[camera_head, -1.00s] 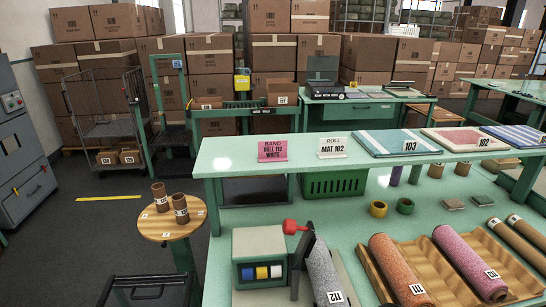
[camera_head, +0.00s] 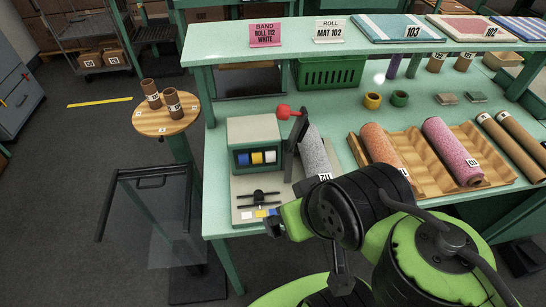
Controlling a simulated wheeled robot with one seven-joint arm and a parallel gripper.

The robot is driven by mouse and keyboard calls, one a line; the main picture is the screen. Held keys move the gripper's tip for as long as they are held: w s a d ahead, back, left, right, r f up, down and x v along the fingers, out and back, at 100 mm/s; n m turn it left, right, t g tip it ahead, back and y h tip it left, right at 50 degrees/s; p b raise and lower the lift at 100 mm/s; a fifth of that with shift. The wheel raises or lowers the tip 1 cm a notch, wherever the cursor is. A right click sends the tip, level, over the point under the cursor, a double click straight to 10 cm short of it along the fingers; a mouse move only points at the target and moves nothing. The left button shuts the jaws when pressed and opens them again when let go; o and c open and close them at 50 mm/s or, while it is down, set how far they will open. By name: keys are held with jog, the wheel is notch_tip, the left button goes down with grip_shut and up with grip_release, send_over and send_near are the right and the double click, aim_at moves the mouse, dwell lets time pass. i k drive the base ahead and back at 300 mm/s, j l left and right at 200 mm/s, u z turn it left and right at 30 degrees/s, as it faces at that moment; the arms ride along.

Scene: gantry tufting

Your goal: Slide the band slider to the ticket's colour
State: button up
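The band slider (camera_head: 258,195) is a dark knob with a crossbar on a pale panel at the front left of the bench. Small white, yellow and blue patches (camera_head: 259,213) lie just in front of it. The slider looks near the middle; its exact setting is hard to tell. My gripper (camera_head: 273,226) is just in front of and right of the panel, apart from the slider. Its fingers are small and dark, and their opening cannot be told.
A grey box (camera_head: 253,130) with coloured windows stands behind the slider. A red-knobbed lever (camera_head: 283,112) and grey roll 112 (camera_head: 313,155) are to its right. Rolls lie in a wooden cradle (camera_head: 412,165). A round stand (camera_head: 147,122) and a dark-framed cart (camera_head: 150,182) are left.

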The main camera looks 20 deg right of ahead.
aim_at(258, 193)
jog(key=j+u, duration=0.1)
jog(key=u, duration=0.3)
jog(key=i+j+u, duration=0.1)
jog(key=u, duration=0.3)
jog(key=j+u, duration=0.1)
jog(key=u, duration=0.3)
jog(key=i+u, duration=0.15)
jog(key=u, duration=0.25)
